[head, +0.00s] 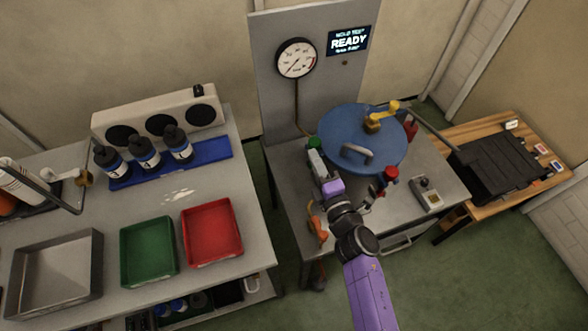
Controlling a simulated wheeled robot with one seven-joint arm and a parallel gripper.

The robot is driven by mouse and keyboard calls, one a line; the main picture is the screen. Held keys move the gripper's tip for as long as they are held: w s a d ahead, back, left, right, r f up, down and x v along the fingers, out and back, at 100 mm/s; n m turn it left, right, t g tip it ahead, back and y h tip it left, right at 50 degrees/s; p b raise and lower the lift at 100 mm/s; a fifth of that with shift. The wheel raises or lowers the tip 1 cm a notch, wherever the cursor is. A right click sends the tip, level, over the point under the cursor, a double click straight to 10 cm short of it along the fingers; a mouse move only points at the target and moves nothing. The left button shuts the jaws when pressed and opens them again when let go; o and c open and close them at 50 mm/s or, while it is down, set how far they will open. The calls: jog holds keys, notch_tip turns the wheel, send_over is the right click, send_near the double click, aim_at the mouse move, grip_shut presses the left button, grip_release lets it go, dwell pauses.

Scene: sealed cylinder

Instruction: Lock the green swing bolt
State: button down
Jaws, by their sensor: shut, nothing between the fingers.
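The blue round lid (335,122) of the cylinder lies on the grey bench in the middle of the head view. The green swing bolt (314,143) shows as a small green cap at the lid's left edge, and its lower part is hidden. My gripper (313,157) is shut and empty, just in front of the green cap. I cannot tell whether it touches the bolt. One red bolt (391,173) stands at the lid's front right edge and another (411,129) at its right edge.
A yellow fitting (381,114) and a grey handle (357,154) stand up from the lid. A small switch box (428,195) sits on the bench's right. A gauge (296,58) and a screen reading READY (349,41) are on the back panel. An orange tool (317,228) is at the bench's front left.

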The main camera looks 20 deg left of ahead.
jog(key=v, duration=0.6)
jog(key=shift+s+a+p, duration=0.15)
jog(key=shift+s+p, duration=0.2)
jog(key=shift+p, duration=0.1)
